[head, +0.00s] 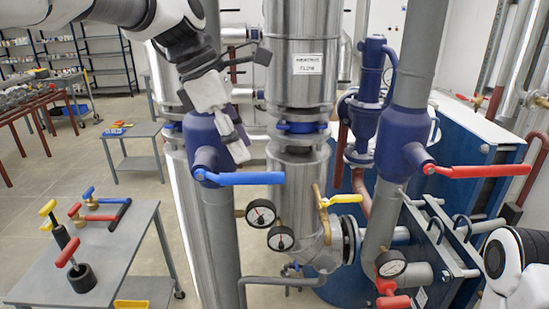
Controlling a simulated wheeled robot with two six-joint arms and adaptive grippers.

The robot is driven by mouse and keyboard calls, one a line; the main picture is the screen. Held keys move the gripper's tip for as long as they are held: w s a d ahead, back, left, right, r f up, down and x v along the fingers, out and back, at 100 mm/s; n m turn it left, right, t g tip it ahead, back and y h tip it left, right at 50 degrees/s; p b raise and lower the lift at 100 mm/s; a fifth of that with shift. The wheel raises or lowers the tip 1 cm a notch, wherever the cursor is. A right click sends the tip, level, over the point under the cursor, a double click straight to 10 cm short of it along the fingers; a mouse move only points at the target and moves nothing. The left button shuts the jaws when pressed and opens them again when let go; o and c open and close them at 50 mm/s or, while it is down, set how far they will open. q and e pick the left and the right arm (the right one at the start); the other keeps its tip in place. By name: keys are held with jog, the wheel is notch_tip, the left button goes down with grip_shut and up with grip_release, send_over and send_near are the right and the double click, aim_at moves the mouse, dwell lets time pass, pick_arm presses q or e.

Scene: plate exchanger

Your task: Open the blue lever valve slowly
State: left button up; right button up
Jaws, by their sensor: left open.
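The blue lever (240,178) sticks out level to the right from its dark blue valve body (203,135) on a grey vertical pipe. My left gripper (236,136) comes down from the upper left in front of the valve body. Its fingers are open and point down, just above the lever near its middle. I see a small gap to the lever, but cannot judge the depth. The gripper hides part of the valve body. My right gripper is out of view; only part of my right arm shows at the lower right.
A red lever (480,171) sits on another blue valve at right. A yellow lever (341,199) and pressure gauges (261,213) are below right of the blue lever. A grey table (75,235) with loose valves stands at lower left. Open floor lies behind it.

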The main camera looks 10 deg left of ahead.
aim_at(251, 172)
pick_arm(q)
jog(key=f, duration=0.2)
jog(key=w+f, duration=0.1)
jog(key=shift+a+f+p, duration=0.25)
jog(key=shift+f+p, duration=0.05)
jog(key=shift+p, duration=0.05)
jog(key=d+f, duration=0.2)
jog(key=d, duration=0.1)
jog(key=shift+d, duration=0.1)
jog(key=shift+a, duration=0.7)
grip_shut()
jog(key=shift+a+r+t+h, duration=0.15)
jog(key=shift+r+t+h, duration=0.25)
jog(key=shift+r+h, duration=0.6)
grip_release()
jog(key=shift+f, duration=0.1)
jog(key=shift+d, duration=0.25)
jog(key=v, duration=1.2)
